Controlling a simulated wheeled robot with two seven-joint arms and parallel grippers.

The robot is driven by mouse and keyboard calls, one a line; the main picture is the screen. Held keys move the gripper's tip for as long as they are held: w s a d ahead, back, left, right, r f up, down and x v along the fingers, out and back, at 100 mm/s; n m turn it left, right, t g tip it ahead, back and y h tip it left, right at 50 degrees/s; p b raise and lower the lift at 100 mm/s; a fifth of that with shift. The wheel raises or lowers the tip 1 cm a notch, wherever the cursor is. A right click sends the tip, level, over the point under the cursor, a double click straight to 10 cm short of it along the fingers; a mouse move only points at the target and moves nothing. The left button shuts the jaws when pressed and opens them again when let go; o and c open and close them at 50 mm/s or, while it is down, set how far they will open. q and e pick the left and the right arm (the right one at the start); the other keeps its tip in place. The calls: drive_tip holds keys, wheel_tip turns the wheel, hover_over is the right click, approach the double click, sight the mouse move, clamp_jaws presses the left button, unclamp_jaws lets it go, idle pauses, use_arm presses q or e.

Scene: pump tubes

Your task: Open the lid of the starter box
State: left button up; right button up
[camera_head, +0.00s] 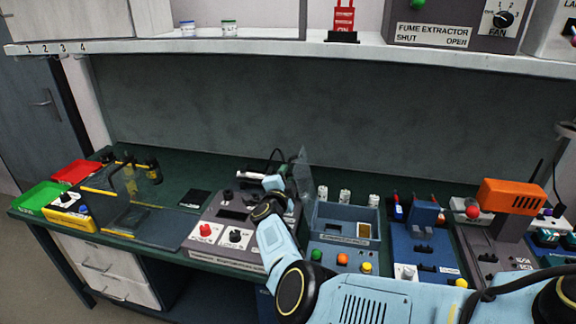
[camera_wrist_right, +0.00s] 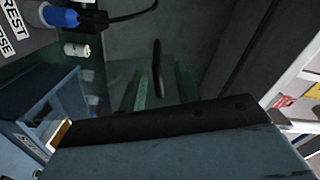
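The starter box appears to be the blue-grey open-topped box (camera_head: 345,222) right of centre, with green, orange and yellow buttons in front. Its clear lid (camera_head: 303,174) stands up steeply at the box's left side. My right arm reaches in from the lower right, and my right gripper (camera_head: 273,184) is just left of the lid; its fingertips are hard to make out there. In the right wrist view, two greenish fingers (camera_wrist_right: 160,88) stand apart with a dark thin bar (camera_wrist_right: 158,68) between or beyond them. Contact with the lid cannot be told. My left gripper is out of view.
A grey control panel (camera_head: 210,225) with a red knob lies under and left of my right arm. A blue unit (camera_head: 425,258) and an orange tool (camera_head: 512,197) stand to the right. Red and green trays (camera_head: 42,194) sit far left. A shelf (camera_head: 220,47) runs above.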

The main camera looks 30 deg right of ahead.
drive_tip(key=p+v, duration=0.6)
drive_tip(key=v, duration=0.3)
drive_tip(key=shift+s+a, duration=0.25)
